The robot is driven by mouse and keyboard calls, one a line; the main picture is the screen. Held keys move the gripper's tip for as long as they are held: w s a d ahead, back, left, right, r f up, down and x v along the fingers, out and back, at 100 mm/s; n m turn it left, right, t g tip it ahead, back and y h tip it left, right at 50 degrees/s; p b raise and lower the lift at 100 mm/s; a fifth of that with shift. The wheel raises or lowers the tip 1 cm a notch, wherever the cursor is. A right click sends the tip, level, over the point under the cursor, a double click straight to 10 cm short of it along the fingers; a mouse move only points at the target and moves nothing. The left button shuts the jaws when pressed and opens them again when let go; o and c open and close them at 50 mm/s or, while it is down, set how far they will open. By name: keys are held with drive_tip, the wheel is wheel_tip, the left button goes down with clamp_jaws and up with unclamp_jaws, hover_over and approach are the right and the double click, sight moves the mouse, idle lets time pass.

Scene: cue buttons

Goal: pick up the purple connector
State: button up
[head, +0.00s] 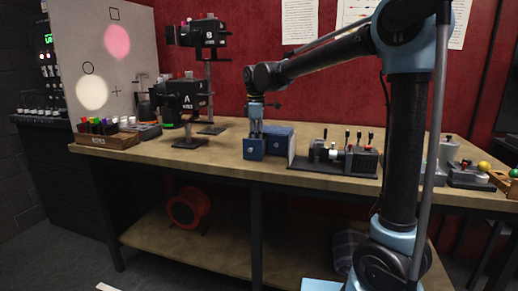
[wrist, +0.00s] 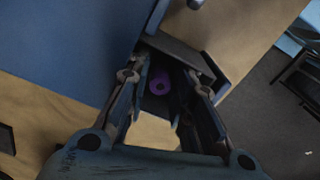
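The purple connector (wrist: 159,83) shows in the wrist view between the two fingers of my gripper (wrist: 163,85), beside a dark flat part and a large blue surface. The fingers stand apart, one on each side of it, and I see no clear contact. In the head view my gripper (head: 256,133) points down at the left part of a blue box (head: 279,138) on the workbench. The purple connector cannot be made out in the head view.
The workbench (head: 225,150) also carries a panel with small levers (head: 345,158) right of the blue box, black spotlights (head: 181,100) to the left, and a wooden rack (head: 107,140) of coloured pieces at the far left. Bare wood lies left of the box.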

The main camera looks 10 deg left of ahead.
clamp_jaws()
wheel_tip(320, 180, up, 10)
idle(0.6)
idle(0.7)
